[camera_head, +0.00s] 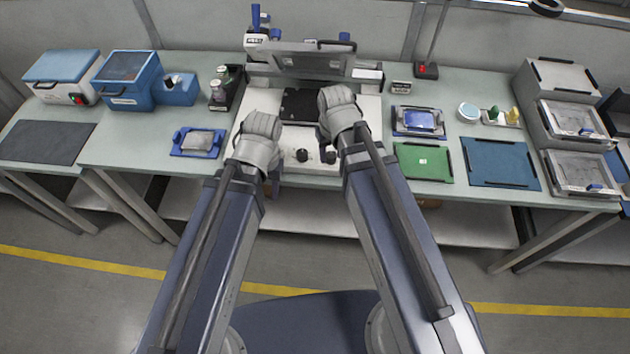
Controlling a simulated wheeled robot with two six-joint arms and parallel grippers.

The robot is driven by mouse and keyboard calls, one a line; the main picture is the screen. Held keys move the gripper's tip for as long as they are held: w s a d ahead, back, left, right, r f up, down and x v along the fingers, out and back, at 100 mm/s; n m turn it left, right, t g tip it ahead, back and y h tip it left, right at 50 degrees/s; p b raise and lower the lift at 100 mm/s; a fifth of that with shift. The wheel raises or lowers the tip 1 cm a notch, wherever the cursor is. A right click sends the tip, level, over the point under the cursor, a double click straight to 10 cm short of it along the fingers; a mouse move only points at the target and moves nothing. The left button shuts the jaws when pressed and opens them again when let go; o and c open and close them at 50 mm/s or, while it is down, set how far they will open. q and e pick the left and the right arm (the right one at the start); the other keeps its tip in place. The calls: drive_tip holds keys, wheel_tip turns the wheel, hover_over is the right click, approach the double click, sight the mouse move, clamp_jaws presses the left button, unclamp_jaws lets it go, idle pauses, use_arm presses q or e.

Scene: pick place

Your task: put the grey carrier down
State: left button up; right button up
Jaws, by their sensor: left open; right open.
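A blue-framed carrier with a grey plate (198,141) lies flat on the bench, left of my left arm. A similar carrier with a blue plate (417,121) lies right of the machine. My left gripper (262,126) is at the front left of the white machine (300,138), right of the grey-plated carrier and apart from it. My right gripper (337,103) is over the machine's bed, beside a dark plate (299,103). Both grippers are open; their fingertips are mostly hidden by my wrists. I see nothing held in either.
A green mat (423,162) and a blue mat (500,164) lie at the right, a dark mat (45,142) at the far left. Blue boxes (127,79) stand at the back left. Grey drawers with trays (570,117) stand at the right. The machine's raised lid (310,62) is behind my grippers.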

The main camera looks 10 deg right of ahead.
drive_tip(key=s+a+n+g+h, duration=0.1)
drive_tip(key=s+a+g, duration=0.1)
drive_tip(key=s+a, duration=0.4)
drive_tip(key=s, duration=0.3)
drive_tip(key=shift+n, duration=0.4)
drive_tip(key=shift+o, duration=0.4)
drive_tip(key=shift+a, duration=0.1)
